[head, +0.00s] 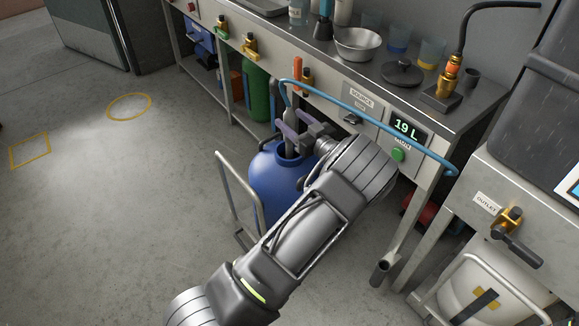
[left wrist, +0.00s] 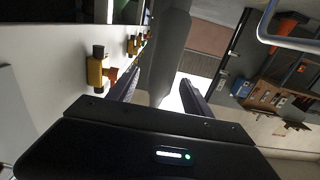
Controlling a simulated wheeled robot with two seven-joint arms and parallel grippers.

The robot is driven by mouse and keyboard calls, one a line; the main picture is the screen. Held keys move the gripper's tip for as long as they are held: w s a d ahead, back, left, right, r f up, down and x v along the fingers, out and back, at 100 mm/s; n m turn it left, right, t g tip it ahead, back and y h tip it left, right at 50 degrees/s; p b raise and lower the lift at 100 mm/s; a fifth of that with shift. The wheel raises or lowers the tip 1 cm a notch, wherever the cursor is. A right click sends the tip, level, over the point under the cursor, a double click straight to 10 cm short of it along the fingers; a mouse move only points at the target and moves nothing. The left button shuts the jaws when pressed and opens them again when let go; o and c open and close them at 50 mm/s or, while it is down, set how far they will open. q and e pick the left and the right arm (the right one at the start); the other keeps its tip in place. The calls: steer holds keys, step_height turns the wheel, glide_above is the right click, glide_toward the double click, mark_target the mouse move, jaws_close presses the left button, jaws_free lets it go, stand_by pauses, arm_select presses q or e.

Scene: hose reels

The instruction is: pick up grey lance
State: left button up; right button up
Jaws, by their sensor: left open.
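The grey lance (head: 288,117) stands upright in the mouth of the blue drum (head: 268,180), with a blue hose (head: 345,107) at its top. My left gripper (head: 284,129) is at the lance above the drum mouth, its fingers apart on either side of it. In the left wrist view the lance (left wrist: 169,45) is a large grey shaft between the open fingers (left wrist: 160,88). I cannot tell whether either finger touches it. The lower end of the lance is hidden inside the drum. My right gripper is not in view.
The steel bench (head: 460,112) with valves and a 19 L display (head: 407,130) stands behind the drum. A metal trolley handle (head: 240,185) is at the drum's left. A white tank (head: 490,285) is at the right. The floor at left is clear.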

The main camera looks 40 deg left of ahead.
arm_select(q)
steer(key=b+x, duration=0.1)
steer(key=x, duration=0.3)
steer(key=shift+a, duration=0.25)
steer(key=shift+c, duration=0.6)
jaws_close()
stand_by(0.9)
